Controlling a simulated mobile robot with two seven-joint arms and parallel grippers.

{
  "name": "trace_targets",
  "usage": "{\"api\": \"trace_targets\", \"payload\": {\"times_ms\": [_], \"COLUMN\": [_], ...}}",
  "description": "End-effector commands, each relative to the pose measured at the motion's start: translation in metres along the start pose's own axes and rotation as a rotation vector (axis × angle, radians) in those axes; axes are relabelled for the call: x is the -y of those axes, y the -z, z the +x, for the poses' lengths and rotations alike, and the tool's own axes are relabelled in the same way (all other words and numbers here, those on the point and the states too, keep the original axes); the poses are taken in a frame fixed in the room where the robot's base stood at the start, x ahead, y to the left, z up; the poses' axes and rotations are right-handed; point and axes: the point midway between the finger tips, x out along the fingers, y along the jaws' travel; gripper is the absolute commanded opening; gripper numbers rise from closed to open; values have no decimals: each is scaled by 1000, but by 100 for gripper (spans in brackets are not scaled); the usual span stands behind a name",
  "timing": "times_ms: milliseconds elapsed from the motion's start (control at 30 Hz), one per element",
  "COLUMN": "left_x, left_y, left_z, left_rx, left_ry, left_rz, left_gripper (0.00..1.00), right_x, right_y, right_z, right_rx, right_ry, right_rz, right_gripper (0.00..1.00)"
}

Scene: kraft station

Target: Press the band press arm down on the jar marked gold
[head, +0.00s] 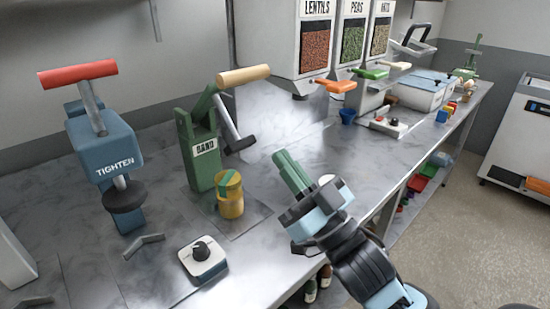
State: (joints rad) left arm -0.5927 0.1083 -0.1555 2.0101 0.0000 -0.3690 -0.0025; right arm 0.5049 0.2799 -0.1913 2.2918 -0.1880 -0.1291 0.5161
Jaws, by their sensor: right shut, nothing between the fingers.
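The green band press (197,150), labelled BAND, stands on the metal bench. Its arm (203,101) is raised and ends in a pale wooden handle (243,75). A grey rod with a dark pad (240,145) hangs from the arm, above and apart from the jar. The gold jar (231,205) stands upright in front of the press, with a green and pale patch on its top. My right gripper (284,160) is shut and empty, right of the jar and lower than the handle, touching neither. My left gripper is out of view.
A blue TIGHTEN press (104,150) with a red handle stands at left. A white box with a dark knob (202,258) sits in front of the jar. Dispensers (315,45) stand at the back.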

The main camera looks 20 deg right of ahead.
Motion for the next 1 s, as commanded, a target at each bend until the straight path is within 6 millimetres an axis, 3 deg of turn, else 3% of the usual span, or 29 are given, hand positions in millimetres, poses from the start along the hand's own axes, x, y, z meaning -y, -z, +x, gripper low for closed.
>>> {"api": "trace_targets", "payload": {"times_ms": [200, 400, 1000], "left_x": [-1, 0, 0], "left_y": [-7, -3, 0], "left_z": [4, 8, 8], "left_rx": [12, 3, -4], "left_ry": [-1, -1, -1], "left_rz": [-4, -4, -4], "left_gripper": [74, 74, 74], "right_x": [0, 0, 0], "right_y": [13, 21, 24], "right_z": [-38, -55, -59], "right_rx": [3, 1, -1], "right_ry": [1, 1, 1], "right_rz": [0, 1, 0], "right_gripper": [0, 0, 0]}}
